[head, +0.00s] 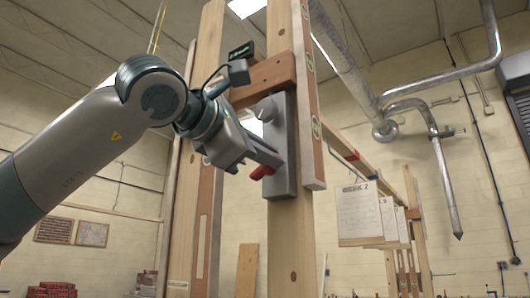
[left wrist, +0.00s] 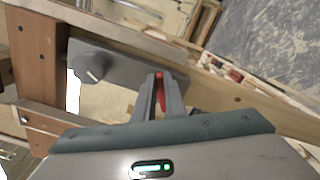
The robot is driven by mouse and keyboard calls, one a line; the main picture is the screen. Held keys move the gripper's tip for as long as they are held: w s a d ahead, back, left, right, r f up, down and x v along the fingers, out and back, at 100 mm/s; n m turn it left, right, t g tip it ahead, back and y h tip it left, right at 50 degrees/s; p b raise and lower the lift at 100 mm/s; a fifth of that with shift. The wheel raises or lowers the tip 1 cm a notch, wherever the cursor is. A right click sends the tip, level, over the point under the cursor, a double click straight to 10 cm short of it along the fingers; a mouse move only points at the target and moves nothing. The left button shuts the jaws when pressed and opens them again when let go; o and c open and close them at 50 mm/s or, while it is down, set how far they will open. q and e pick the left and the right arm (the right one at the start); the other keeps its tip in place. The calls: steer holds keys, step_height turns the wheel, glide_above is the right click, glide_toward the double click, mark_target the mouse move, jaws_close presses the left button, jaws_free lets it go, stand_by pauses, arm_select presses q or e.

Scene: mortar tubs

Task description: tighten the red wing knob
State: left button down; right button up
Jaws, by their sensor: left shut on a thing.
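The red wing knob (head: 262,172) sits low on a grey metal plate (head: 283,150) fixed to a wooden post. It also shows in the left wrist view (left wrist: 160,92), between the two fingers. My left gripper (head: 262,160) reaches in from the left and is shut on the red knob. In the left wrist view its fingertips (left wrist: 160,85) stand on either side of the knob, which partly hides behind them. A round grey knob (left wrist: 89,67) is on the same plate, above the red knob in the head view (head: 265,109). My right gripper is in neither view.
Tall wooden posts (head: 290,240) stand around the plate, with a wooden block (head: 265,78) above it. A long level-like bar (head: 309,100) runs close to the plate's right side. Paper sheets (head: 358,213) hang at the right.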

arm_select(q)
steer(key=m, duration=0.2)
steer(key=f+m, duration=0.1)
steer(key=m, duration=0.1)
steer(key=shift+s+d+m, duration=0.1)
steer(key=shift+d+m, duration=0.05)
steer(key=shift+m, duration=0.25)
steer(key=shift+f+m, duration=0.2)
steer(key=shift+m, duration=0.3)
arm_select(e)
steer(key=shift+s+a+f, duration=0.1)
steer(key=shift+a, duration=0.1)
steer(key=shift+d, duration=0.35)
arm_select(q)
steer(key=c, duration=1.8)
jaws_free()
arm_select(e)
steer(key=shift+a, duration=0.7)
